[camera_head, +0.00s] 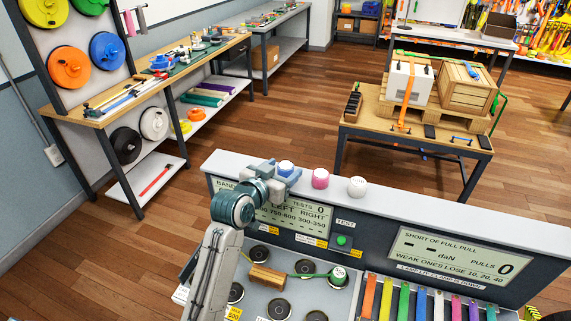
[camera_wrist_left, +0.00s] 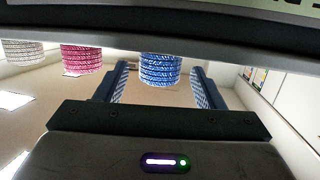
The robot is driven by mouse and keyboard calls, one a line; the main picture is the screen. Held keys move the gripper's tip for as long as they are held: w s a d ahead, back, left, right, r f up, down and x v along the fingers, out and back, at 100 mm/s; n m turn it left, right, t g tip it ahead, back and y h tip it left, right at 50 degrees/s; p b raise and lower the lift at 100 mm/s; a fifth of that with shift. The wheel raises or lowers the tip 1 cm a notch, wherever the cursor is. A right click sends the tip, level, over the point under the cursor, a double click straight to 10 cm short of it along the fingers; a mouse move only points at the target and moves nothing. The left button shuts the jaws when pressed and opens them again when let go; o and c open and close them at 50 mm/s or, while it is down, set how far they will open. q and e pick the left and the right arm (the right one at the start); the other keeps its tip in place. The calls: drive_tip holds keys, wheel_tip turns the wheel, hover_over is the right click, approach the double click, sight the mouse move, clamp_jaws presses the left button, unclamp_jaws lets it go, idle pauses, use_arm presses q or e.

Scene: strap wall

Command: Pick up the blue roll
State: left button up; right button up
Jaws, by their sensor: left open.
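The blue roll (camera_head: 286,167) stands on the top ledge of the test console, left of a pink roll (camera_head: 320,178) and a white roll (camera_head: 357,186). My left gripper (camera_head: 288,172) is at the blue roll in the head view and partly covers it. In the left wrist view the blue roll (camera_wrist_left: 161,69) is between the two open fingers (camera_wrist_left: 160,88), with a visible gap on each side. The pink roll (camera_wrist_left: 82,59) and the white roll (camera_wrist_left: 22,52) show to the left there. My right gripper is not in view.
The console ledge (camera_head: 440,216) is clear right of the white roll. Below it are displays, a green test button (camera_head: 342,240) and colored straps (camera_head: 420,300). A wooden block with a green strap (camera_head: 267,277) lies on the lower panel.

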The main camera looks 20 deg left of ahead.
use_arm(q)
drive_tip(key=shift+x, duration=1.15)
drive_tip(key=shift+s, duration=0.15)
drive_tip(key=c, duration=1.1)
drive_tip(key=shift+o, duration=0.2)
